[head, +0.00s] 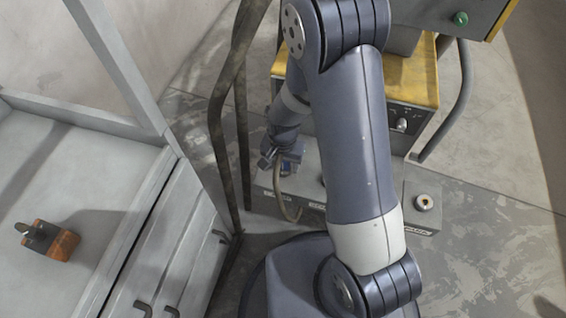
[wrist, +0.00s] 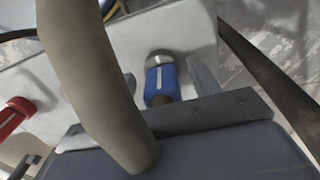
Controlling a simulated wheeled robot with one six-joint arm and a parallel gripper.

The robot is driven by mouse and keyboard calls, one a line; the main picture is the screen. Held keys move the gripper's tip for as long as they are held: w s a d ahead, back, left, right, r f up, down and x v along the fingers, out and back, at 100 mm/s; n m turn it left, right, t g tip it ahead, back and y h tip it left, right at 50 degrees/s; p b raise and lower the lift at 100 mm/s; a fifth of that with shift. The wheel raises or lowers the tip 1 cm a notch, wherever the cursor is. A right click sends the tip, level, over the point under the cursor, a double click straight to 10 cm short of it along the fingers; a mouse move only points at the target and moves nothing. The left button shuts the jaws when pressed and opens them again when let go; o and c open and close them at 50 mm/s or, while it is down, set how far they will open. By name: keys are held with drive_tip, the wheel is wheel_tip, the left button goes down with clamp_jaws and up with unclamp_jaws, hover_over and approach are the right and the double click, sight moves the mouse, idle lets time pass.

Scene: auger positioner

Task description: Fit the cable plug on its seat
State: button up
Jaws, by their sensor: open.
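A blue plug (wrist: 162,82) with a white stripe and a silver collar stands against a pale grey box in the wrist view. Blue also shows beside my gripper in the head view (head: 291,163). My gripper (head: 270,158) is open; in the wrist view its grey fingers (wrist: 165,82) show on either side of the blue plug. Whether they touch it I cannot tell. A thick tan cable (wrist: 90,75) crosses close in front of the wrist camera; in the head view it hangs in a curve (head: 279,192). Where it joins the plug is hidden.
The low grey box (head: 405,222) has a round yellow-ringed fitting (head: 424,202) on top. A red connector (wrist: 14,116) is at the wrist view's left. A yellow-topped machine (head: 410,80) stands behind, a dark metal frame (head: 222,120) at left. An orange-and-black object (head: 48,240) lies on the bench.

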wheel_tip(320, 180, up, 10)
drive_tip(key=p, duration=0.2)
drive_tip(key=shift+r+p, duration=0.15)
drive_tip(key=shift+p, duration=0.15)
drive_tip(key=shift+f+b, duration=1)
drive_tip(key=shift+f, duration=3.85)
drive_tip(key=shift+f, duration=0.15)
